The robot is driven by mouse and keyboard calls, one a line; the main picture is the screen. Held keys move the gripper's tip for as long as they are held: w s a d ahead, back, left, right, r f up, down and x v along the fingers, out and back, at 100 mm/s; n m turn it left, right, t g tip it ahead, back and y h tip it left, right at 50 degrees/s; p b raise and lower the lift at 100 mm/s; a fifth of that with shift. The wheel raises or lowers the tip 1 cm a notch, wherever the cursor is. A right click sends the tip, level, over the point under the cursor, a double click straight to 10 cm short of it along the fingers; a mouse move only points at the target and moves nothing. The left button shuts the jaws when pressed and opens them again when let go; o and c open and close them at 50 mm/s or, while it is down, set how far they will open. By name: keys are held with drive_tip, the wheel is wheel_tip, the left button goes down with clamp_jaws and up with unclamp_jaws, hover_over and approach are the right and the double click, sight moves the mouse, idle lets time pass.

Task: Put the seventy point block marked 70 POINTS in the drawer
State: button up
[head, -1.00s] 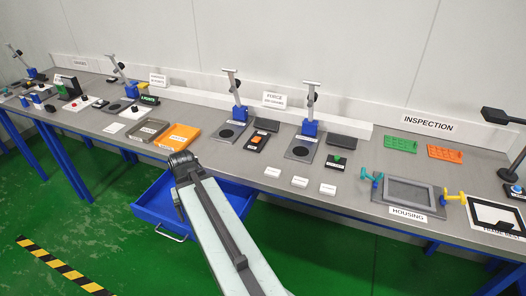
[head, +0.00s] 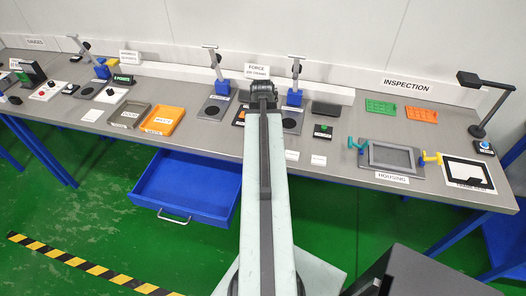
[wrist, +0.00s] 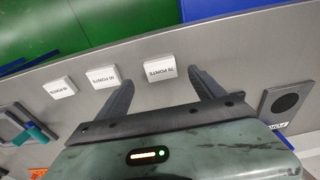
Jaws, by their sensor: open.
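In the wrist view the white block that appears marked 70 POINTS (wrist: 160,67) lies flat on the grey bench, its label upside down. My gripper (wrist: 160,80) is open and empty, with its two fingers apart on either side of the line to this block. I cannot tell its height above the bench. In the head view my arm hides the block, and the gripper (head: 263,95) shows only from behind. The blue drawer (head: 188,188) is pulled out below the bench, left of my arm, and looks empty.
Two similar white blocks, (wrist: 103,77) and (wrist: 58,87), lie left of the first in the wrist view, with small labels. The housing frame (head: 395,157) is to the right on the bench. An orange tray (head: 163,120) and a grey tray (head: 130,114) sit above the drawer.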

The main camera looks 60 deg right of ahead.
drive_tip(key=f+b, duration=0.5)
drive_tip(key=shift+w+d+f, duration=0.15)
drive_tip(key=shift+w+d, duration=0.05)
drive_tip(key=shift+d, duration=0.2)
drive_tip(key=shift+r, duration=0.2)
drive_tip(key=c, duration=1.6)
